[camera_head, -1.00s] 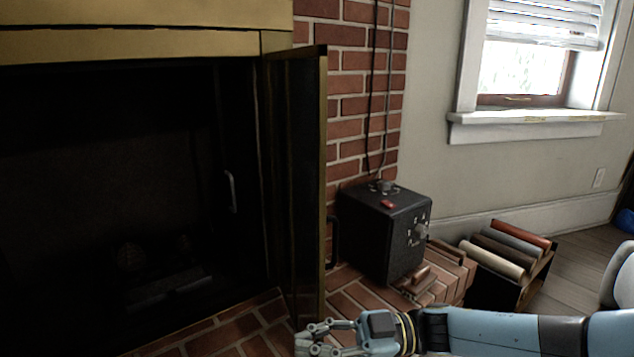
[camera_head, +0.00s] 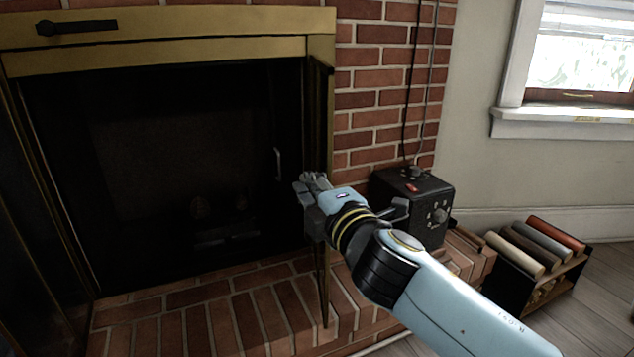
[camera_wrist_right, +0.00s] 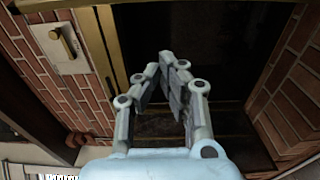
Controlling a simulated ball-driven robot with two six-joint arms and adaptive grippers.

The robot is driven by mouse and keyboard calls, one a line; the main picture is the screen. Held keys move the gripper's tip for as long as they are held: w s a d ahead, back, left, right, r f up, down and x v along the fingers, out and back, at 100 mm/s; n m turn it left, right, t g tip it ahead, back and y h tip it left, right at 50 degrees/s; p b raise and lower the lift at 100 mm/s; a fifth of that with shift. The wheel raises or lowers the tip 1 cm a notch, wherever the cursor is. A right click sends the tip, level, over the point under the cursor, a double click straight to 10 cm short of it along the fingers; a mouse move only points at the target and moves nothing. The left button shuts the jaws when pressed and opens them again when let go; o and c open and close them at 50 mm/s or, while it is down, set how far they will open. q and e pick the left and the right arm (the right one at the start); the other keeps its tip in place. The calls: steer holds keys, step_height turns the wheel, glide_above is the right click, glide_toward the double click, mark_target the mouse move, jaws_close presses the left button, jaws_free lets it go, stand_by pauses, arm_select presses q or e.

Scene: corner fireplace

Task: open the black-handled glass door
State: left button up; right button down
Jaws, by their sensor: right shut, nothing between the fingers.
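The brass-framed glass door (camera_head: 318,110) at the right of the fireplace stands swung outward, seen almost edge-on. Its black handle cannot be made out now; my right gripper and wrist cover the middle of the door. My right gripper (camera_head: 311,183) is in front of the door at about mid-height, its arm reaching in from the lower right. The gripper is shut and empty. In the wrist view its fingers (camera_wrist_right: 165,78) are close together before a dark area; contact with the door cannot be told. My left gripper is not in view.
Another dark door panel (camera_head: 22,215) stands at the far left. A brick hearth (camera_head: 220,315) runs below the dark firebox. A black box with knobs (camera_head: 432,210) sits right of the door, and a rack of rolls (camera_head: 535,255) stands beyond it.

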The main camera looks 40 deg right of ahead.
steer(key=x, duration=0.8)
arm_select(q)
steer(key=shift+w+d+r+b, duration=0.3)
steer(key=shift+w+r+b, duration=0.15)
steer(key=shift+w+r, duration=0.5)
arm_select(e)
steer(key=shift+s+d, duration=1.35)
steer(key=shift+d, duration=0.25)
